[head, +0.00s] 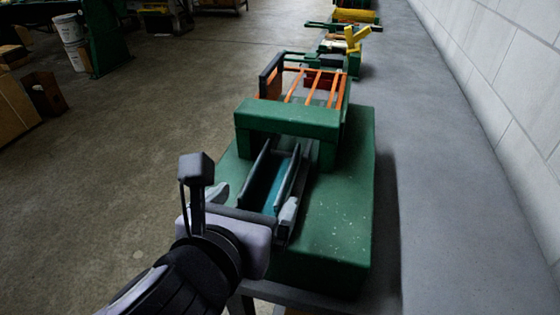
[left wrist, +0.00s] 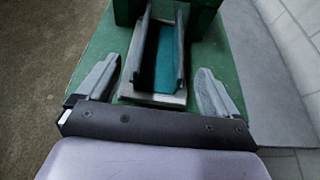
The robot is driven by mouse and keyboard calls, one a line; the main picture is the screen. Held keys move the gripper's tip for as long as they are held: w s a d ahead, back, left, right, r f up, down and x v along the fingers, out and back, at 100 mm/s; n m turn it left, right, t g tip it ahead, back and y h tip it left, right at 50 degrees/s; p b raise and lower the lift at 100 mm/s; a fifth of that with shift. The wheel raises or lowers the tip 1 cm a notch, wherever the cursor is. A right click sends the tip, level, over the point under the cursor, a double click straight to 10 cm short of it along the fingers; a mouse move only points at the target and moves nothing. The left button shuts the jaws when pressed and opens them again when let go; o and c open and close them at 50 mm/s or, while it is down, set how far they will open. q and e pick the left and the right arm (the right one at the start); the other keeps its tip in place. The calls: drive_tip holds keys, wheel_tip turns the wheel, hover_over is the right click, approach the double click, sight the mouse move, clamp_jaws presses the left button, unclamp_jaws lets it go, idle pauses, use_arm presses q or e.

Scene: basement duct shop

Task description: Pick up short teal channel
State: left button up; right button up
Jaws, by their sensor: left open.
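The short teal channel (head: 270,184) lies on the green machine (head: 337,207), in a trough between two grey side walls. Its far end runs under the machine's green crossbar (head: 288,119). In the left wrist view the teal channel (left wrist: 164,62) shows in the middle, ahead of my gripper. My left gripper (head: 255,203) is open at the near end of the trough. In the left wrist view its two fingers (left wrist: 156,84) stand wide apart, one on each side of the trough, with nothing held between them. My right gripper is not in view.
An orange barred frame (head: 315,85) stands behind the crossbar, with more machines beyond. Open concrete floor (head: 150,110) lies to the left, with cardboard boxes at the far left.

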sight(268, 196)
use_arm(q)
drive_tip(key=shift+r+x, duration=0.2)
drive_tip(key=shift+x, duration=3.35)
drive_tip(key=shift+w, duration=0.1)
drive_tip(key=c, duration=1.1)
drive_tip(key=shift+r, duration=0.15)
